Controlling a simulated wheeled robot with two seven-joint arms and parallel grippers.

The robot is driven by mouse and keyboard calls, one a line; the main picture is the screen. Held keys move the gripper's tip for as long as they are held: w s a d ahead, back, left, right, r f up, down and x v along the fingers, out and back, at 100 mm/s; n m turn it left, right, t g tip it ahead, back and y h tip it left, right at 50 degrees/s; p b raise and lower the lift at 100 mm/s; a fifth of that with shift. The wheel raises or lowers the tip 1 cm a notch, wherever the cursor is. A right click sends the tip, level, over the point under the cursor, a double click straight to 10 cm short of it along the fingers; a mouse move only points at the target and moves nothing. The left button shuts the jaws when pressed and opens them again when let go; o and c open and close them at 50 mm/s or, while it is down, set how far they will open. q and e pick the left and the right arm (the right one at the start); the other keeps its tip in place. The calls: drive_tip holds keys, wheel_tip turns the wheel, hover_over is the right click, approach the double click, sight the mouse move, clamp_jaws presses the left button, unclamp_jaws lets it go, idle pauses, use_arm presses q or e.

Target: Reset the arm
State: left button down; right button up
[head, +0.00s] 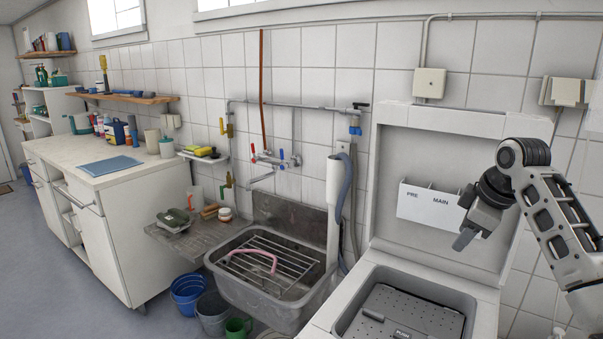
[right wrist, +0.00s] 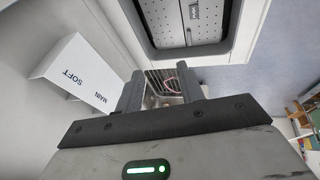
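My right arm comes in from the right in the head view, and its gripper (head: 466,240) hangs in front of the tall white panel, pointing down and to the left. In the right wrist view its two dark fingers (right wrist: 160,90) stand apart with nothing between them; the sink's rack and pink hose show beyond the gap. The gripper is open and empty. My left arm and gripper are not in view.
A white compartment box marked PRE and MAIN (head: 430,208) is on the panel close to my right gripper. Below is a grey recessed tray (head: 405,318). A metal sink (head: 262,300) with a pink hose (head: 255,255) stands left. A white counter (head: 105,165) is farther left.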

drive_tip(key=s+a+f+m, duration=0.1)
drive_tip(key=s+a+f, duration=0.2)
drive_tip(key=s+f, duration=0.2)
drive_tip(key=s+a+f+m, duration=0.1)
drive_tip(key=s+a+f, duration=0.3)
drive_tip(key=f, duration=0.5)
drive_tip(key=s+a+f, duration=0.3)
drive_tip(key=s+f, duration=0.4)
drive_tip(key=shift+s+a+f+m+g+h, duration=0.1)
drive_tip(key=shift+s+a+m+g+h, duration=0.2)
drive_tip(key=shift+s+m+g, duration=0.1)
drive_tip(key=s+a+f+m, duration=0.15)
drive_tip(key=s+m, duration=0.45)
drive_tip(key=s, duration=1.4)
drive_tip(key=w+a+f+t+y, duration=0.1)
drive_tip(key=w+a+f+t, duration=0.1)
drive_tip(key=f+t, duration=0.1)
drive_tip(key=w+a+f+t+y, duration=0.1)
drive_tip(key=w+a+f+t, duration=0.2)
drive_tip(key=f, duration=0.3)
drive_tip(key=shift+f+n, duration=0.25)
drive_tip(key=shift+n, duration=0.05)
